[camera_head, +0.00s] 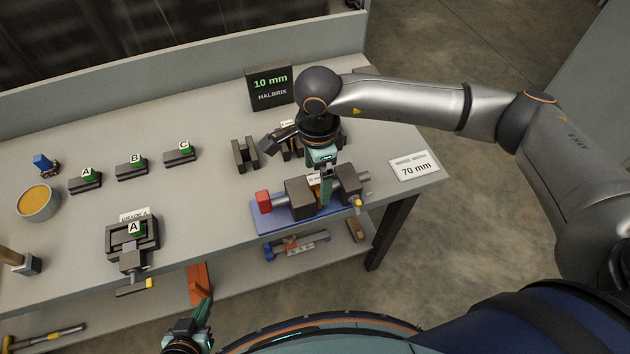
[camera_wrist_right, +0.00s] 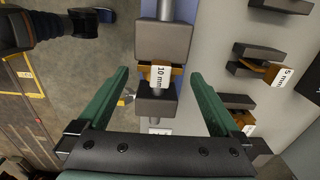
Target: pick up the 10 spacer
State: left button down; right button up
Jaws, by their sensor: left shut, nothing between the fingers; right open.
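The 10 mm spacer (camera_wrist_right: 161,76), orange with a white label, sits between two dark blocks on a shaft in the right wrist view. In the head view the dark-block fixture (camera_head: 300,197) stands on a blue base, and my gripper partly hides the spacer. My left gripper (camera_head: 200,318) is shut and empty, low at the table's front edge.
A 5 mm spacer (camera_wrist_right: 285,76) sits in a dark holder beside the fixture. A 10 mm display (camera_head: 270,86) stands behind, and a 70 mm card (camera_head: 414,167) lies to the right. Blocks A, B and C, a vise (camera_head: 146,236) and a bowl (camera_head: 38,204) are left.

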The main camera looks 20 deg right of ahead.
notch_tip(320, 180, down, 2)
jog(key=c, duration=1.4)
jog(key=shift+r, duration=0.15)
